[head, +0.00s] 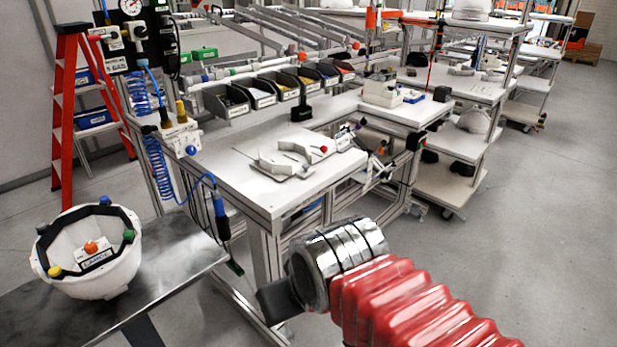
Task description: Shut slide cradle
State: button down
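A white fixture (284,163) with angled blocks lies on the front workbench top; it looks like the slide cradle. A small red knob (323,149) shows at its right side. Dark gaps show between its blocks, but I cannot tell how far its slide stands open. My arm, a red bellows sleeve with a shiny metal collar, reaches in from the lower right. My gripper (277,301) shows as a dark block at the collar's end, in front of the bench and apart from the fixture in the picture. Its fingers cannot be made out.
A white helmet shell (98,275) with coloured knobs sits upside down on a metal table (165,262) at left. Parts bins (222,103) line the bench's back. A blue coiled hose (160,170) hangs at the bench's left. A red ladder (68,110) stands behind. Floor at right is clear.

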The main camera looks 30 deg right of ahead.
aim_at(292, 157)
jog(key=i, duration=0.95)
jog(key=z, duration=0.05)
